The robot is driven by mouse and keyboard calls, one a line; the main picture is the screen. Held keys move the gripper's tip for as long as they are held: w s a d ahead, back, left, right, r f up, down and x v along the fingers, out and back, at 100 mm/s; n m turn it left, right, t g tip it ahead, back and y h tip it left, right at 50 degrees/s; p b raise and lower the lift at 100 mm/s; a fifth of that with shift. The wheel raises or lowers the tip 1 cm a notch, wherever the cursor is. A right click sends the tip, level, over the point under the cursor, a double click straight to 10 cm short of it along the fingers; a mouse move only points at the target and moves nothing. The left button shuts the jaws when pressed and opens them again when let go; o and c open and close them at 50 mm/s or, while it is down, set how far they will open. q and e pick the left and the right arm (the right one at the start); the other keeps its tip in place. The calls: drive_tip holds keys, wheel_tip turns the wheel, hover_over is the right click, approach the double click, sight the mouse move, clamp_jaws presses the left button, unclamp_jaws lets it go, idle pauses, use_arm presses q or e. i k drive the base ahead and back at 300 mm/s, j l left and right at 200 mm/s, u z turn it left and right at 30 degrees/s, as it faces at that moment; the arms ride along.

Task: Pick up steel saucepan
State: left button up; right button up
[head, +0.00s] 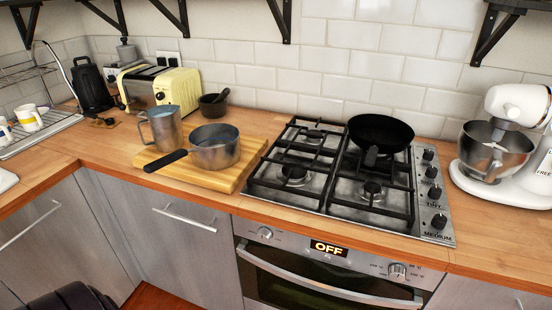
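The steel saucepan (215,148) sits upright on a wooden cutting board (233,176) on the counter, left of the stove. Its black handle (165,161) points to the left and toward the front edge. A steel pitcher (161,128) stands just behind the handle, left of the pan. Neither gripper shows in the head view. A dark shape at the bottom left (72,298) may be part of me; I cannot tell.
A gas stove (335,205) with a black frying pan (380,134) lies to the right. A stand mixer (496,150) is far right. The counter left of the board is mostly clear.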

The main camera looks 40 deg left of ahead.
sight(215, 147)
drive_tip(key=u, duration=1.55)
